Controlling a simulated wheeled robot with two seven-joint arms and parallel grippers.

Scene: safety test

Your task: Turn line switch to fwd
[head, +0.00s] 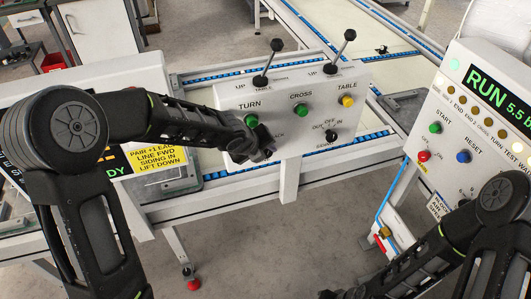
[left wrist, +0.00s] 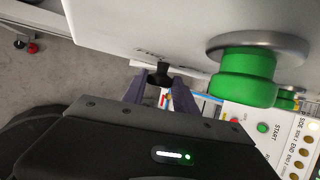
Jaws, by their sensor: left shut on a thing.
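A white control panel (head: 229,98) stands in the middle of the head view, with a green TURN button (head: 251,121), a green CROSS button (head: 301,110) and a yellow TABLE button (head: 347,101). My left gripper (head: 264,150) is at its lower left, below the TURN button. In the left wrist view its two fingers (left wrist: 158,92) are shut on a small black switch knob (left wrist: 159,74) on the panel face. My gripper hides most of the knob's label in the head view; only "ACK" shows beside it. My right gripper's end (head: 335,294) is at the bottom edge, its fingers unclear.
Two black levers (head: 276,45) (head: 349,36) rise from the panel's top. A RUN console (head: 452,95) with several buttons stands at the right.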

